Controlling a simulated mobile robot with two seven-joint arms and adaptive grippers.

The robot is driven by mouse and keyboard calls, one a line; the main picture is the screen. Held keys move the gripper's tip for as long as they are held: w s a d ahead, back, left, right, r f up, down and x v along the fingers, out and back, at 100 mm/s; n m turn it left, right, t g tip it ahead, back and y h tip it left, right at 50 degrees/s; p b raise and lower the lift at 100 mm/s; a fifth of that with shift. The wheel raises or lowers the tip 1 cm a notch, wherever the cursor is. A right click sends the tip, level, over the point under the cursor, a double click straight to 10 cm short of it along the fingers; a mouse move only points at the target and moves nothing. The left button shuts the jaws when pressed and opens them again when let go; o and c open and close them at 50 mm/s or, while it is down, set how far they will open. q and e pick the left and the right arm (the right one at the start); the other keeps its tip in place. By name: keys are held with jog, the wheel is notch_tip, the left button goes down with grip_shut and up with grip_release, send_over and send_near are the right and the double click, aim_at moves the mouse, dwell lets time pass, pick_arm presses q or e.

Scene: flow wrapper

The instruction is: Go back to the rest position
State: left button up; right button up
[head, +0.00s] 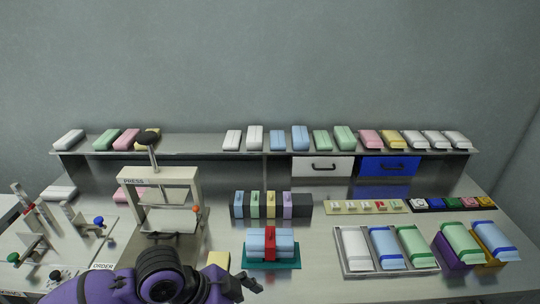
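My purple and black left arm comes in along the bottom edge from the left. Its gripper (232,285) is the dark part at the bottom centre, low over the front of the steel table (320,288). It is partly cut off by the bottom edge, and its fingers are too small and dark to tell whether they are open or shut. No held object can be made out. My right gripper is not in view.
A pale yellow block (218,259) lies by the gripper. A teal tray (289,263) with blue blocks and a red piece is near. A metal tray (345,271) holds wrapped packs. A shelf (200,143) spans the back.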

pick_arm(q)
jog(key=s+a+f+n+y, duration=0.2)
jog(key=s+a+f+n, duration=0.3)
jog(key=s, duration=0.4)
jog(key=s+a+f+n+y, duration=0.3)
jog(key=s+a+n, duration=0.2)
jog(key=s+a, duration=0.3)
jog(key=s+a+f+n+y, duration=0.2)
jog(key=s+a+f+n, duration=0.3)
jog(key=s, duration=0.4)
jog(key=w+d+f+t+h+p, duration=0.1)
jog(key=w+d+f+t, duration=0.2)
jog(key=w+f+t, duration=0.4)
jog(key=shift+w+f+p, duration=0.25)
jog(key=shift+w+p, duration=0.05)
jog(key=shift+w, duration=1.15)
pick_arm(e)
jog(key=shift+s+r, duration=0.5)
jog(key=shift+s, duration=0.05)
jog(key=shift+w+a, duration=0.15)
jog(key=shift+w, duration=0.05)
pick_arm(q)
jog(key=shift+a, duration=0.1)
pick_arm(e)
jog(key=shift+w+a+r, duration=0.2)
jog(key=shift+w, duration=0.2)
